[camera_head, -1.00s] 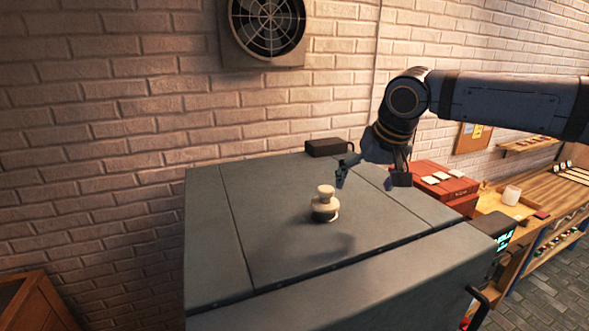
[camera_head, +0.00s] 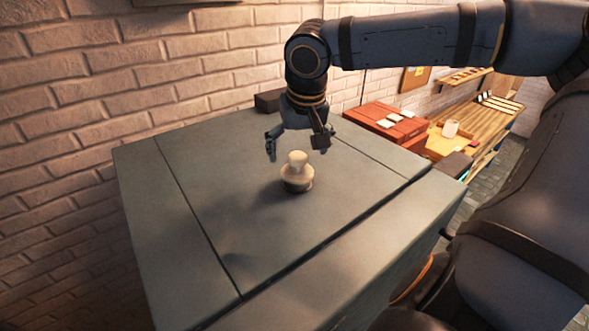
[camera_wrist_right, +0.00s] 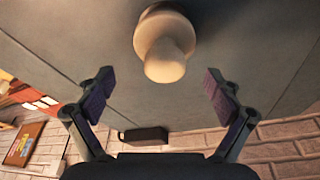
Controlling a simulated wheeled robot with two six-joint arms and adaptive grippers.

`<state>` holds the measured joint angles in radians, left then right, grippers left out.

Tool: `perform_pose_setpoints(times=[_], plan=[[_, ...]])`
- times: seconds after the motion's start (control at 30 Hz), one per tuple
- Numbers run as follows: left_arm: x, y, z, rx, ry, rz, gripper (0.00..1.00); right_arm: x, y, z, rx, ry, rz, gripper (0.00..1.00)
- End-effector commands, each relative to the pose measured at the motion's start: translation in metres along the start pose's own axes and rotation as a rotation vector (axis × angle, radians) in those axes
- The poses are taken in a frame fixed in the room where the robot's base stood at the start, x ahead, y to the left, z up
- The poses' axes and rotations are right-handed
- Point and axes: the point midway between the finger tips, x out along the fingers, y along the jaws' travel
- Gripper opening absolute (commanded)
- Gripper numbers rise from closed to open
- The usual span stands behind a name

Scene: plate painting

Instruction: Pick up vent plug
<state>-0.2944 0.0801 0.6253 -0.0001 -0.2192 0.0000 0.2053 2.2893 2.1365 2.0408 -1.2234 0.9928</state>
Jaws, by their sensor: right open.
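The vent plug (camera_head: 297,172) is a cream-coloured knobbed piece with a darker band near its base. It stands upright on the grey cabinet top (camera_head: 222,172). My right gripper (camera_head: 296,150) is open and empty, just behind and above the plug in the head view. In the right wrist view the plug (camera_wrist_right: 165,45) shows at the top middle, beyond and between the open fingertips (camera_wrist_right: 160,82), not touching them. My left gripper is not in view.
A small dark box (camera_head: 269,101) sits at the cabinet's back edge by the brick wall (camera_head: 60,130). A red case (camera_head: 385,124) and a wooden workbench (camera_head: 480,125) stand to the right. The cabinet top around the plug is clear.

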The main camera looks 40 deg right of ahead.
Motion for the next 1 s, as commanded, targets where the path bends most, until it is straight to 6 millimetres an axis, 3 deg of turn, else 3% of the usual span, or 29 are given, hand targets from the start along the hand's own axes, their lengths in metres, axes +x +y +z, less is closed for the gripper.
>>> perform_pose_setpoints(times=[0.07, 0.17, 0.3, 0.4, 0.57, 0.8, 1.0], plan=[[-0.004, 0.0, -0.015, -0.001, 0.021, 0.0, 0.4, 0.008, -0.003, 0.002, -0.001, -0.005, -0.002, 0.92], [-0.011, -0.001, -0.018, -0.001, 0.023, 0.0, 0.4, 0.025, -0.007, 0.005, -0.003, -0.008, -0.001, 0.92], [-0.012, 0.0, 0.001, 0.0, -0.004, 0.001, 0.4, 0.045, -0.008, 0.006, -0.001, -0.005, -0.002, 0.92], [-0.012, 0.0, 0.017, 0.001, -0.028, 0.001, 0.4, 0.05, -0.008, 0.005, -0.001, -0.002, -0.002, 0.92], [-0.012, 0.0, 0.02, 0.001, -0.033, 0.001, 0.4, 0.05, -0.007, 0.005, 0.0, -0.001, -0.001, 0.92], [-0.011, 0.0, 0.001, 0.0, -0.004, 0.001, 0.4, 0.05, -0.007, 0.005, 0.0, -0.001, -0.001, 0.6], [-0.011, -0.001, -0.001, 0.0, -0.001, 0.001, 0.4, 0.05, -0.007, 0.005, 0.0, -0.001, -0.001, 0.33]])
